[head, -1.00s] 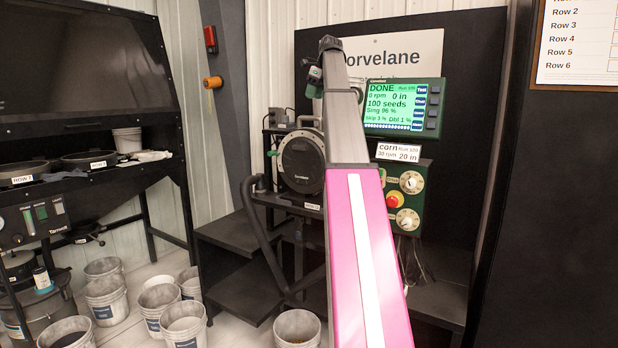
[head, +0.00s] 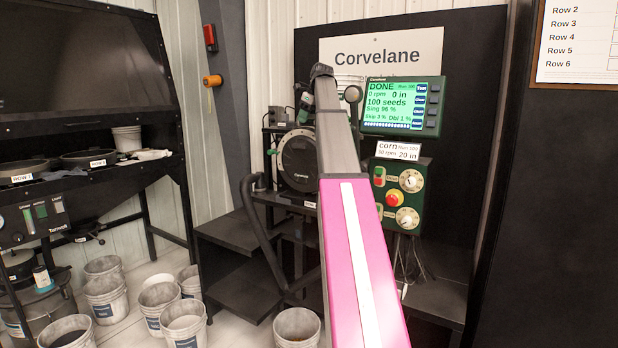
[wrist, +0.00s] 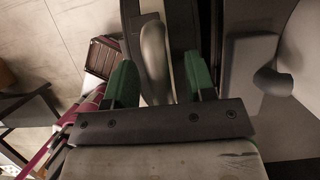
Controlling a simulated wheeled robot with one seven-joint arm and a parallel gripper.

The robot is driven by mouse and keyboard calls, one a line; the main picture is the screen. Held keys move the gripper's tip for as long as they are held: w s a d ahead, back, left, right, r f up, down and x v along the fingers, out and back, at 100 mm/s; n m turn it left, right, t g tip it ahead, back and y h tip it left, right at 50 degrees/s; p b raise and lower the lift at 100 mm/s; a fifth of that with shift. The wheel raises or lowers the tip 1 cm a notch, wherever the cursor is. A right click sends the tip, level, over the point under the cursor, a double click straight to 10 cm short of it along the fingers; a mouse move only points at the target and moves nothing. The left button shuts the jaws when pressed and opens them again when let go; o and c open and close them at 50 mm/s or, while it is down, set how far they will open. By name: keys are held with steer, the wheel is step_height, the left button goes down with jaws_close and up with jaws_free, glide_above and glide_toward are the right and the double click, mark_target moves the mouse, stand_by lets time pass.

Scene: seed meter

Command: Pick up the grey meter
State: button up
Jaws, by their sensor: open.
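The grey meter (head: 303,160) is a round, dark-faced housing with a lighter rim, upright on the stand in the middle of the head view. My arm covers its right edge. My gripper (wrist: 160,75) shows in the wrist view with two green fingers spread apart. A rounded light-grey bar (wrist: 153,58), which looks like part of the meter, lies between the fingers, with a gap on each side. In the head view the gripper (head: 306,107) is at the meter's top edge, largely hidden by my arm.
A green monitor (head: 403,106) reading DONE and a control box (head: 401,194) with knobs stand close right of my arm. A curved dark hose (head: 262,235) hangs left of the meter. Several buckets (head: 183,322) stand on the floor at left.

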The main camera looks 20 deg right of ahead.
jaws_close()
stand_by(1.3)
steer(key=shift+r, duration=0.2)
